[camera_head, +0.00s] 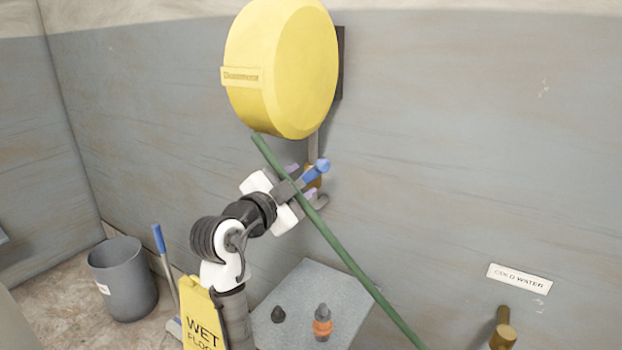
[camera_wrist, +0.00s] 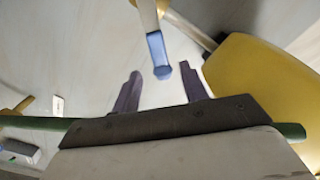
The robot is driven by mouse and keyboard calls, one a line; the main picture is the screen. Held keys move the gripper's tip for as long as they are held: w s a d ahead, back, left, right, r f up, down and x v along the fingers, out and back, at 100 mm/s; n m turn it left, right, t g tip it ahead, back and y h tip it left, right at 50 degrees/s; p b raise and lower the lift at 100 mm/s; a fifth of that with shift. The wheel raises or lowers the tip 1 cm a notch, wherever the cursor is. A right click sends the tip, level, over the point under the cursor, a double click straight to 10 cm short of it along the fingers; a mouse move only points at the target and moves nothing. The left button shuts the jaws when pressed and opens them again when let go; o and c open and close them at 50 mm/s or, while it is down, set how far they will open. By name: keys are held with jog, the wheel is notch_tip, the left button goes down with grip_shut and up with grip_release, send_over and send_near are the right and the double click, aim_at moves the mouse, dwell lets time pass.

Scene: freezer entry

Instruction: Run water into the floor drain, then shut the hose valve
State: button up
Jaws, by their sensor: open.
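A blue-tipped lever (camera_head: 318,167) sits at a brass valve (camera_head: 313,180) on the wall below the yellow hose reel (camera_head: 285,70). My gripper (camera_head: 302,183) is at this lever, with its fingers apart. In the wrist view, the blue lever tip (camera_wrist: 160,58) shows in the gap between the two purple fingers of my gripper (camera_wrist: 160,88); I cannot tell whether they touch it. The green hose (camera_head: 350,262) runs from the reel down to the right, passing in front of my gripper. It also shows in the wrist view (camera_wrist: 35,122). No floor drain or running water is in view.
A brass tap (camera_head: 503,332) is low on the right under a COLD WATER sign (camera_head: 518,278). A grey bin (camera_head: 123,280) and yellow wet-floor sign (camera_head: 197,310) stand lower left.

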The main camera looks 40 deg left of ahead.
jog(key=s, duration=0.7)
jog(key=shift+d+b, duration=0.2)
jog(key=shift+b, duration=0.15)
jog(key=shift+w, duration=0.1)
